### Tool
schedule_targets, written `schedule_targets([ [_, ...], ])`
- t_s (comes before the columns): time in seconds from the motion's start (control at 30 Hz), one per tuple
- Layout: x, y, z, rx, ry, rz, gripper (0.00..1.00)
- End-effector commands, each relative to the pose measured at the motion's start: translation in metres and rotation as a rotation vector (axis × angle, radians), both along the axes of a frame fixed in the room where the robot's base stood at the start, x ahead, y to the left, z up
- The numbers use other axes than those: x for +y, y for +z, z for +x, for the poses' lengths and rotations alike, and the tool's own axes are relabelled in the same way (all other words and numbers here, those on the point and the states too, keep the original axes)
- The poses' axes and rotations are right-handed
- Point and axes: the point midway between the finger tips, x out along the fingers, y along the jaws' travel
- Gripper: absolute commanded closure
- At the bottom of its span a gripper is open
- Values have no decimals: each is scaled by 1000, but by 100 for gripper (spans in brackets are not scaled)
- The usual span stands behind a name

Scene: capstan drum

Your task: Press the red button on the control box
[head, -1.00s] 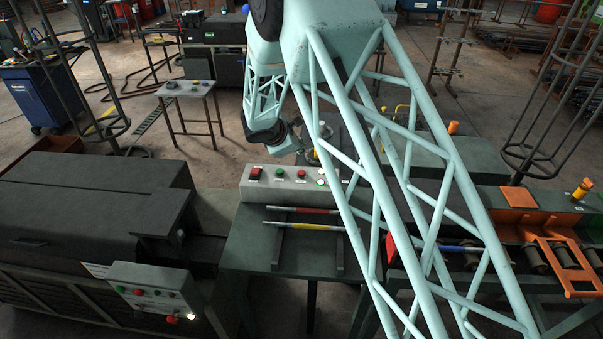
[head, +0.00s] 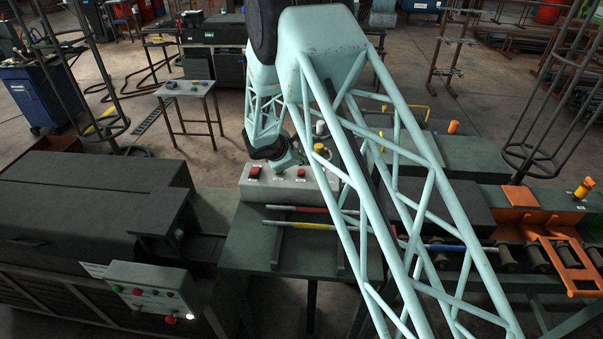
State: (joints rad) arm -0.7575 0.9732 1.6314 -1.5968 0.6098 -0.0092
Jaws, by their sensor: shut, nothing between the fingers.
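A pale grey control box (head: 290,187) stands at the back of the green table. On its top, a squarish red button (head: 254,171) is at the left and a round red button (head: 301,172) is farther right. My gripper (head: 287,166) is shut and empty. It is over the back of the box, between these two red buttons, closer to the round one, and hides the green button there. I cannot tell whether it touches the box. My arm hides the right end of the box.
Another grey control box (head: 150,278) with red and green buttons is at the front left, on the dark machine (head: 90,205). Rods with red and yellow bands (head: 310,226) lie on the green table (head: 245,250). An orange frame (head: 568,265) is at the right.

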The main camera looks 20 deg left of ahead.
Motion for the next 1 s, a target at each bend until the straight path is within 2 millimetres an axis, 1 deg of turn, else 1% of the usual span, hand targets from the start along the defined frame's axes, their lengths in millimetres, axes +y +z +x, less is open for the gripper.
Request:
schedule_targets([
  [0.03,0,-6,0,0,0,0,100],
  [0.1,0,-9,0,0,0,0,100],
  [0.4,0,-21,0,0,-1,1,100],
  [1.0,0,-23,0,0,-1,1,100],
])
